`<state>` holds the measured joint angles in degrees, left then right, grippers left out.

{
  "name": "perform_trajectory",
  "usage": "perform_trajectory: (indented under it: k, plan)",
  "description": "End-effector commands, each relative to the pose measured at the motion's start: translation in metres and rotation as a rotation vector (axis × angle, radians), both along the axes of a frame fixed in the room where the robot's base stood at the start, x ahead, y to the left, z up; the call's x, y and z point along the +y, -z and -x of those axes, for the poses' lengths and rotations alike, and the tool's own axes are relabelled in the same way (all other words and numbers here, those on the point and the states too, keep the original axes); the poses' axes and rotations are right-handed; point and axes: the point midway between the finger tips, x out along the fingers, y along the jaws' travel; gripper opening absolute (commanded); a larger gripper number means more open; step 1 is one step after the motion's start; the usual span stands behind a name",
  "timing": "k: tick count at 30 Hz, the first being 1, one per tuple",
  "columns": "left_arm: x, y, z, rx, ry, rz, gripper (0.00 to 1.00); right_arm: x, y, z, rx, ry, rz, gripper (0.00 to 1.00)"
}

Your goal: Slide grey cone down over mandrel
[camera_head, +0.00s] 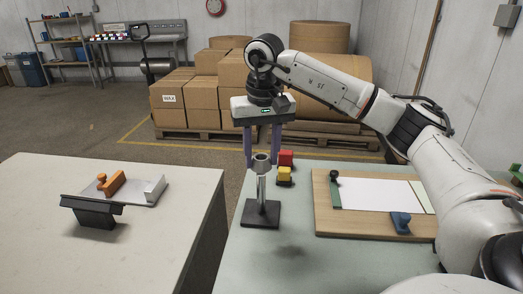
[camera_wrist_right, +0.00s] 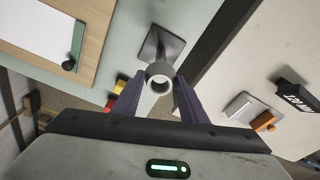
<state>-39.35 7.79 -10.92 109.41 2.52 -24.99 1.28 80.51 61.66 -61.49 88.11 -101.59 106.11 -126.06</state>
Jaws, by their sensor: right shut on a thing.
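The grey cone (camera_head: 262,161) is between the purple fingers of my right gripper (camera_head: 262,166), which is shut on it. The mandrel (camera_head: 262,188) is an upright metal post on a black square base (camera_head: 260,213). In the head view the cone appears at the top of the post, in line with it; how far it sits over the post is hidden. In the right wrist view the cone's round open end (camera_wrist_right: 160,74) shows between the fingertips (camera_wrist_right: 162,82), with the base (camera_wrist_right: 160,47) beyond. My left gripper is not in view.
Red (camera_head: 286,158) and yellow (camera_head: 285,175) blocks stand close behind and right of the mandrel. A wooden board (camera_head: 320,213) with white paper (camera_head: 377,194) and a blue tool (camera_head: 401,222) lies at right. A left table (camera_head: 165,240) bears a tray with an orange tool (camera_head: 112,184).

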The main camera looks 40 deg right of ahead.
Motion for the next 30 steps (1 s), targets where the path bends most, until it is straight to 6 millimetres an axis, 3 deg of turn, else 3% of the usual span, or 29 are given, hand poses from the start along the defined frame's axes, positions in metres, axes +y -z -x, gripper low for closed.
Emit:
perform_trajectory:
  k: [30]
  plan:
    - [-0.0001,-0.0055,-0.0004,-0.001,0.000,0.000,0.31,-0.0002,0.0015,0.0000,-0.001,0.000,0.001,0.15]
